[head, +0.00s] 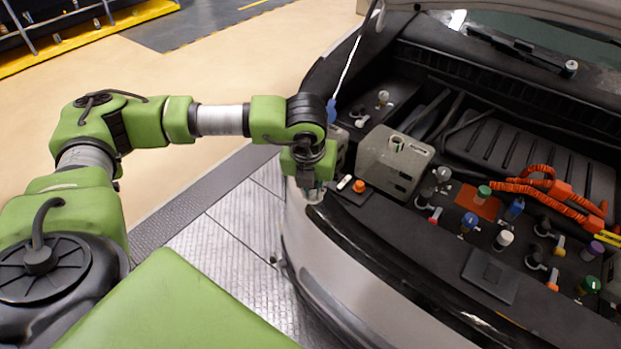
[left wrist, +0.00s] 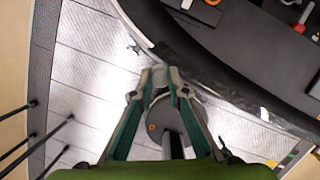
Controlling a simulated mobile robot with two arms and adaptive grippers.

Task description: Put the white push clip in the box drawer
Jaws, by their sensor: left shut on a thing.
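My left gripper (head: 315,193) hangs just off the front left edge of the car's engine bay, over the bumper. In the left wrist view its fingertips (left wrist: 161,76) come together on a small pale thing that I can barely make out; I cannot tell whether it is the white push clip. A small white piece (head: 344,182) lies beside an orange cap (head: 359,186) on the black front panel, right of the gripper. I cannot make out a box drawer. My right gripper is not in view.
A grey box (head: 391,162) with an opening on top stands right of the gripper. Several coloured caps and plugs stand across the black panel (head: 420,255). An orange corrugated hose (head: 545,190) lies at the right. The metal floor (head: 235,235) left of the car is clear.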

